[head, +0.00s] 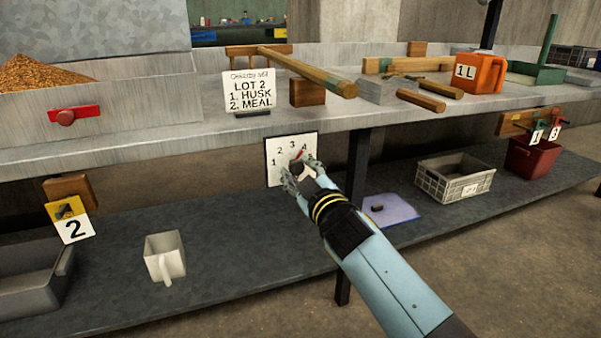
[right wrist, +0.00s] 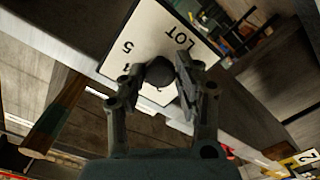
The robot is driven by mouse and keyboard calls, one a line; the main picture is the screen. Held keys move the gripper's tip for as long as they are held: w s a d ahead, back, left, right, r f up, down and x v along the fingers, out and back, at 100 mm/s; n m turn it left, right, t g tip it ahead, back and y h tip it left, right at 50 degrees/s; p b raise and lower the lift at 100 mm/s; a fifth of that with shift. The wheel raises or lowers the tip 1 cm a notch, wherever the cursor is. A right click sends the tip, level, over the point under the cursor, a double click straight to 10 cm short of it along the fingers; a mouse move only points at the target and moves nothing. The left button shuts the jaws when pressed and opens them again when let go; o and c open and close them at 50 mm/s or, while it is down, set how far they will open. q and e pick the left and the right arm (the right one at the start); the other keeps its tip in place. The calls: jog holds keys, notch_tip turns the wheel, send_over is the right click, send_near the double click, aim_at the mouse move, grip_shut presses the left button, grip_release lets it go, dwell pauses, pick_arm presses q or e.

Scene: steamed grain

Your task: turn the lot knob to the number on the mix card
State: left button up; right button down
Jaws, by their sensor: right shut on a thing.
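The mix card (head: 249,92) stands on the bench and reads LOT 2, 1. HUSK, 2. MEAL. The white lot dial plate (head: 275,172) hangs at the bench's front edge, with 1, 2, 3 and 4 showing. My right gripper (head: 301,172) is at the plate, shut on the dark lot knob (right wrist: 159,72), with a finger on each side. A red pointer (head: 299,155) slants up and right, near 3 and 4; its exact number is hard to tell. In the right wrist view the plate (right wrist: 150,35) shows LOT and 5. My left gripper is out of view.
A bench leg (head: 357,165) stands just right of the dial. The bench edge (head: 200,138) runs above my right gripper. On the lower shelf are a white jug (head: 165,255), a grey crate (head: 453,178) and a blue sheet (head: 391,210).

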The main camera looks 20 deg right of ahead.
jog(key=c, duration=1)
grip_release()
jog(key=shift+o, duration=0.2)
jog(key=s, duration=1.2)
jog(key=shift+d, duration=0.2)
